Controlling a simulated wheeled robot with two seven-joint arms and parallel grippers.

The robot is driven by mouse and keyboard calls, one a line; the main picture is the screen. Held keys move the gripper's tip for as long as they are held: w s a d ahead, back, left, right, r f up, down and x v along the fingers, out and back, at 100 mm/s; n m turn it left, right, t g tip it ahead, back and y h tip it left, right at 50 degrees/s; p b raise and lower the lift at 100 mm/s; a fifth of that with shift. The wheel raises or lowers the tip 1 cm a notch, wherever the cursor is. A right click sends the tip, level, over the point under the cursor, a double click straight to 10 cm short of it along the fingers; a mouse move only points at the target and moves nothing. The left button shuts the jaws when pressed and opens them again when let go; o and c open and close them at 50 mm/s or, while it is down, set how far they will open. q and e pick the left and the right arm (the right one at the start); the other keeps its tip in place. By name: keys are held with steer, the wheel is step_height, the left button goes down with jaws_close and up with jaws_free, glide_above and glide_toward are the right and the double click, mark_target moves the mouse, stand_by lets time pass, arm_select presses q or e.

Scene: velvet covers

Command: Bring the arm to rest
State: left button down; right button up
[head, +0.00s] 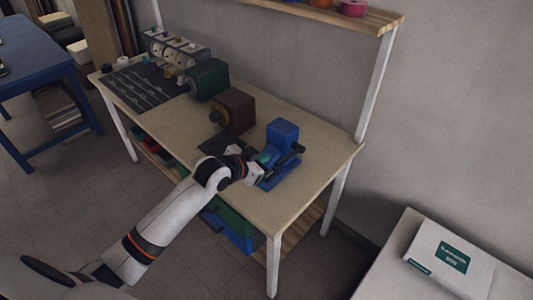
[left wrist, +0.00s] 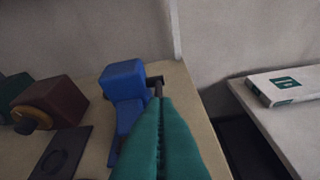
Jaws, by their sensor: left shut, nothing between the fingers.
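My left arm reaches in from the lower left in the head view, and its gripper (head: 262,160) is over the front right part of the workbench, close to a blue machine (head: 283,134). In the left wrist view the two green fingers (left wrist: 163,115) are shut against each other with nothing between them. The blue machine (left wrist: 123,82) stands just beyond and left of the fingers there, partly hidden by them. I cannot tell whether the fingers touch it. My right gripper is not in view.
The workbench (head: 325,150) also carries a dark red machine (head: 233,110), a green machine (head: 207,79) and a dark slotted mat (head: 140,86). A shelf (head: 340,14) hangs above. A white table with a box (head: 450,258) stands at right, a blue table (head: 32,45) at left.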

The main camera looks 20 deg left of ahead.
arm_select(q)
steer(key=shift+s, duration=0.15)
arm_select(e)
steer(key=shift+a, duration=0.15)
arm_select(q)
steer(key=s+d+f+g+y, duration=0.1)
steer(key=s+d+f+g, duration=0.15)
steer(key=s, duration=0.35)
steer(key=s+d+f+g, duration=0.1)
steer(key=s+f, duration=0.3)
steer(key=s, duration=0.2)
steer(key=s+f+n+g+y, duration=0.25)
steer(key=s+n+g, duration=0.2)
steer(key=s, duration=1.55)
step_height(320, 180, down, 27)
steer(key=g+b, duration=0.2)
steer(key=s+a+f, duration=0.1)
steer(key=s+f, duration=0.8)
steer(key=s+a+f+m+g+b, duration=0.1)
steer(key=s+a+f, duration=0.1)
steer(key=s+f, duration=0.6)
steer(key=shift+s+a+f, duration=0.25)
steer(key=shift+s+f, duration=0.1)
steer(key=shift+f, duration=0.25)
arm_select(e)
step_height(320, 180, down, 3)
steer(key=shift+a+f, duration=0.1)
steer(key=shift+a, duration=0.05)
